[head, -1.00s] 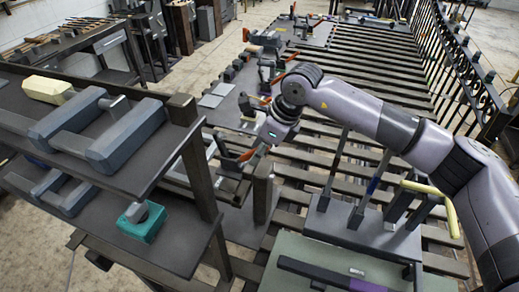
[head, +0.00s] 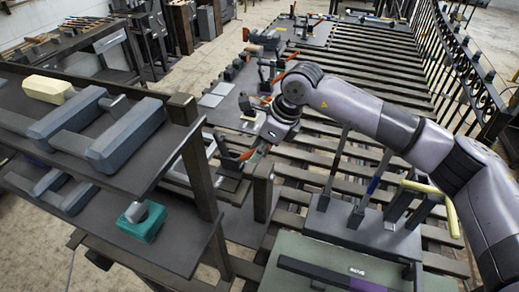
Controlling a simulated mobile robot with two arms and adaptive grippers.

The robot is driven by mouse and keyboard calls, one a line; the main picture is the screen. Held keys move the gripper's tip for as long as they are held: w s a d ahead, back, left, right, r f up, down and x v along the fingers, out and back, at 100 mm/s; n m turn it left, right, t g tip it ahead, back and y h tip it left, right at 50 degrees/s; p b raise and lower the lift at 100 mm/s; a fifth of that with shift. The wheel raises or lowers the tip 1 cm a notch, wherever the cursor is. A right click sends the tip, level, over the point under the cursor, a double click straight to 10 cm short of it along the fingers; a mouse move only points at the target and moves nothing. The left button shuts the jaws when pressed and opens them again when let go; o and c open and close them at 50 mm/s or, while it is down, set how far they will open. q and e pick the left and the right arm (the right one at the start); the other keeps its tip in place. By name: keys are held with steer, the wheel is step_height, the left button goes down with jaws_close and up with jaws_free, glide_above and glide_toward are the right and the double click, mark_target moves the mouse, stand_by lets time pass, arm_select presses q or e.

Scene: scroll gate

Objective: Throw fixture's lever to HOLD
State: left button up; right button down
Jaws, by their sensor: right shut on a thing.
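My right gripper (head: 256,157) reaches in from the right, pointing down at a dark fixture (head: 231,168) at the middle of the view, beside the shelf post. It is shut on what looks like the fixture's lever (head: 245,155), of which a small orange part shows by the fingertips. The fingers are small here and partly hidden by my wrist. The lever's angle and any HOLD marking cannot be made out. My left gripper is not in view.
A dark shelf unit with an upright post (head: 199,170) stands close on the left, holding grey clamp-like blocks (head: 128,137) and a teal block (head: 142,222). A grey base with upright levers (head: 345,222) and a yellow bar (head: 452,215) lie under my right arm. Slatted decking (head: 380,90) extends behind.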

mark_target(247, 153)
steer(key=shift+w, duration=0.1)
steer(key=shift+w+a+r+g+h+b, duration=0.25)
steer(key=shift+a+r+g+h, duration=0.15)
steer(key=shift+a+h, duration=0.35)
steer(key=shift+w+a+r+g+h+b, duration=0.15)
steer(key=shift+a+r+g+h+b, duration=0.25)
steer(key=shift+h, duration=0.55)
steer(key=shift+w+a+r+g+h+p, duration=0.3)
steer(key=shift+a+r+h, duration=0.3)
steer(key=shift+h, duration=0.4)
steer(key=shift+w+a+h, duration=0.15)
steer(key=shift+a+h, duration=0.35)
steer(key=shift+g, duration=0.3)
steer(key=c, duration=1.6)
jaws_free()
steer(key=shift+f, duration=0.1)
steer(key=shift+o, duration=0.2)
